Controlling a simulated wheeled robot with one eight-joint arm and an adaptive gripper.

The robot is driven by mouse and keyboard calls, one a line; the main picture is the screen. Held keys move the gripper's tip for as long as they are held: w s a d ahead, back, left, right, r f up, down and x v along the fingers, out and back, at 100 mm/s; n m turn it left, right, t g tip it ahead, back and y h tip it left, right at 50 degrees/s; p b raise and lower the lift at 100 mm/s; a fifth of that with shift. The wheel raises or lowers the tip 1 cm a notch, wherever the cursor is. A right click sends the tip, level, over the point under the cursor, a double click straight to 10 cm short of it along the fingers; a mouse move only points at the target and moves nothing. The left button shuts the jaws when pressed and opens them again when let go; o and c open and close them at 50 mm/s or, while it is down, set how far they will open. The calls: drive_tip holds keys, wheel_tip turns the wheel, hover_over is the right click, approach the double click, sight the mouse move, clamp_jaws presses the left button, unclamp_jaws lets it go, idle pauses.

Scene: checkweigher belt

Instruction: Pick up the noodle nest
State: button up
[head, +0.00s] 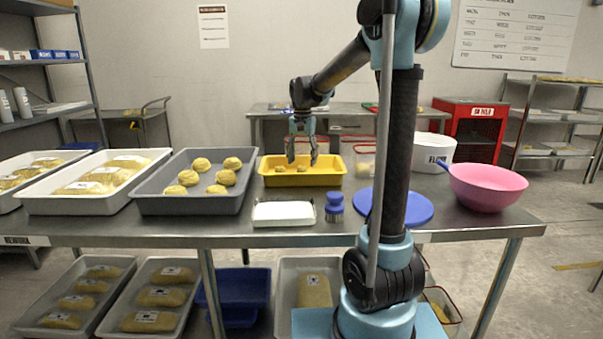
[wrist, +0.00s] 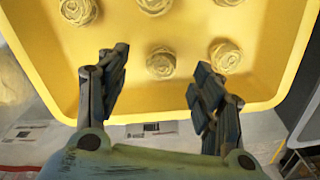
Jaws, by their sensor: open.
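Several pale yellow noodle nests lie in a yellow tray (head: 305,181) on the steel table. In the wrist view, one noodle nest (wrist: 160,63) shows in the gap between my fingers, slightly beyond them. Another noodle nest (wrist: 226,54) is close to the right finger, and one more (wrist: 78,11) is at the upper left. In the head view, a nest (head: 280,171) shows in the tray below the fingers. My gripper (head: 302,160) points down over the yellow tray (wrist: 45,30); it is open and empty, and it also shows in the wrist view (wrist: 160,78). Exact finger height above the nests is unclear.
A grey tray (head: 150,204) of dough balls stands left of the yellow tray. In front are a white-topped tray (head: 284,212) and a blue-capped container (head: 334,207). A blue disc (head: 420,208), a white tub (head: 433,150) and a pink bowl (head: 487,187) are to the right.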

sight(302, 166)
drive_tip(key=shift+w+a+f, duration=0.1)
drive_tip(key=shift+w+f, duration=0.05)
drive_tip(key=shift+f, duration=1.55)
drive_tip(key=c, duration=0.9)
drive_tip(key=shift+c, duration=0.2)
wheel_tip(302, 166, up, 10)
